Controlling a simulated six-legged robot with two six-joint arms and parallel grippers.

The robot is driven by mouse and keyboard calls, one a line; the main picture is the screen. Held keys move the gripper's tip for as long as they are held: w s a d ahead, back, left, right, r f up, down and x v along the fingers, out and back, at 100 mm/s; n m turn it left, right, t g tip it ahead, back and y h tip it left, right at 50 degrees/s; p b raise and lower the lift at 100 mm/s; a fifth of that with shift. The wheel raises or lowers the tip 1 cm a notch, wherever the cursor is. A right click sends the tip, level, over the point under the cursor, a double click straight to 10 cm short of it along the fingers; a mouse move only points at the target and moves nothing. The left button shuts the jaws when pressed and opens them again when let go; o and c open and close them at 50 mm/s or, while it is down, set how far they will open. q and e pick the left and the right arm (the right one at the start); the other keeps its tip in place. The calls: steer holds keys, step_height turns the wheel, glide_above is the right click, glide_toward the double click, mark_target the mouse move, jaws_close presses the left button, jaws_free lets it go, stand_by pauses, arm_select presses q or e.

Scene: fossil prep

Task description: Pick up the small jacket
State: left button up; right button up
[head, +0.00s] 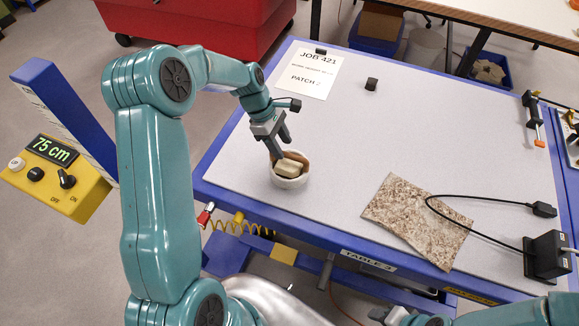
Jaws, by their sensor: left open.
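A small round white piece (290,182) with a brownish inside stands near the left side of the table; it looks like the small jacket. A cream block (289,167) sits in its top. My left gripper (281,150) is open and points down just above and behind it, with one finger close to the cream block. I cannot tell whether that finger touches it. Nothing shows between the fingers. Part of my right arm shows at the bottom right, with what seems to be its gripper (394,315) at the picture's lower edge; its jaws are unclear.
The blue-edged table (330,215) has much clear room in its middle. A speckled brown slab (412,218) lies at the front right, with a black cable (470,230) across it. A paper sign (312,73) and small black block (371,84) lie at the back.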

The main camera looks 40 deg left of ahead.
mark_target(288, 154)
arm_select(q)
steer(key=x, duration=0.2)
steer(key=p+x, duration=0.1)
steer(key=x, duration=0.1)
steer(key=shift+w+d+f, duration=0.1)
steer(key=shift+d+f, duration=0.1)
steer(key=shift+d, duration=0.3)
steer(key=shift+w+f, duration=0.1)
steer(key=shift+f, duration=0.2)
jaws_close()
steer(key=shift+r, duration=0.1)
stand_by(0.5)
